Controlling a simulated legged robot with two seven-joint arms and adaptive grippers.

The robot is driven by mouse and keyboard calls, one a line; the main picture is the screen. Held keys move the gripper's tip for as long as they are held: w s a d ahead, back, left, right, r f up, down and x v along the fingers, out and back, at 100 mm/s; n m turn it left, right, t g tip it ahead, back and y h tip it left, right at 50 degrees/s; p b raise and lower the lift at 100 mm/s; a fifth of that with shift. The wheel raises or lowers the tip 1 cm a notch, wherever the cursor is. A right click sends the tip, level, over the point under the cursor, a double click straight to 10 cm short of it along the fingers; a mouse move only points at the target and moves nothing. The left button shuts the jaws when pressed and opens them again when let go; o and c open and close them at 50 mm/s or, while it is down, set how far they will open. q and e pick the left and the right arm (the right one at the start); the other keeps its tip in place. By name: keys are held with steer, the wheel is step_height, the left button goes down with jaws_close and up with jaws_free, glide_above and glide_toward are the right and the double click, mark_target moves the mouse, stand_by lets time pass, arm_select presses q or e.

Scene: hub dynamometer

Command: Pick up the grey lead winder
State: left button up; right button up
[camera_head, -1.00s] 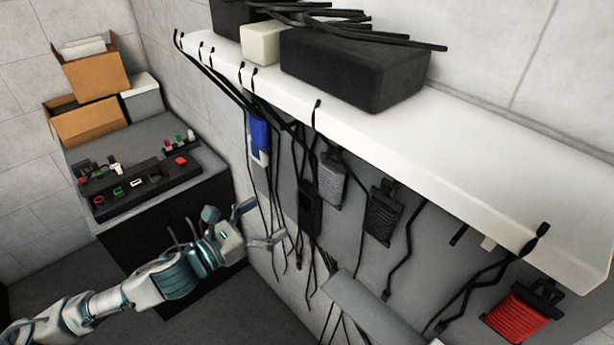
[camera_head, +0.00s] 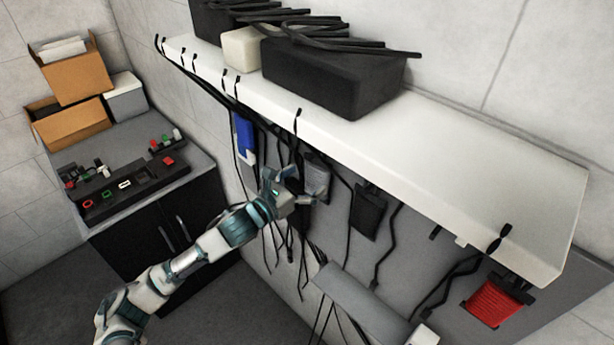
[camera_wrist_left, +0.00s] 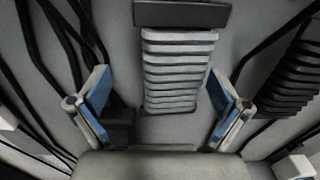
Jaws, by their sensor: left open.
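The grey lead winder (camera_head: 318,178) hangs on the wall panel below the white shelf, between the blue winder and a dark one. In the left wrist view the ribbed grey winder (camera_wrist_left: 178,75) hangs from a dark bar, straight ahead. My left gripper (camera_head: 296,190) is at its lower left in the head view and covers part of it. In the left wrist view the gripper's blue-faced fingers (camera_wrist_left: 158,105) are open, one to each side of the winder's lower part, with gaps on both sides. My right gripper is not in view.
A blue winder (camera_head: 244,135), a black winder (camera_head: 368,210) and a red winder (camera_head: 493,303) hang on the same panel. Loose black cables dangle around the gripper. The white shelf (camera_head: 440,165) overhangs. A grey ledge (camera_head: 362,305) juts out below.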

mark_target(314, 176)
arm_select(q)
steer(key=d, duration=0.4)
steer(key=shift+w+d, duration=0.2)
steer(key=shift+c, duration=1)
steer(key=c, duration=0.4)
steer(key=shift+a, duration=0.3)
steer(key=c, duration=0.4)
steer(key=shift+a+r, duration=0.1)
steer(key=shift+a, duration=1.1)
steer(key=c, duration=0.4)
steer(key=shift+c, duration=0.2)
steer(key=shift+d, duration=0.55)
steer(key=shift+w+d+r+p, duration=0.1)
steer(key=shift+d+r+p, duration=0.3)
steer(key=shift+r+p, duration=0.45)
steer(key=shift+s+a, duration=0.3)
steer(key=shift+a, duration=0.1)
steer(key=v, duration=1.7)
steer(key=shift+s+a+p, duration=0.2)
steer(key=shift+p, duration=0.2)
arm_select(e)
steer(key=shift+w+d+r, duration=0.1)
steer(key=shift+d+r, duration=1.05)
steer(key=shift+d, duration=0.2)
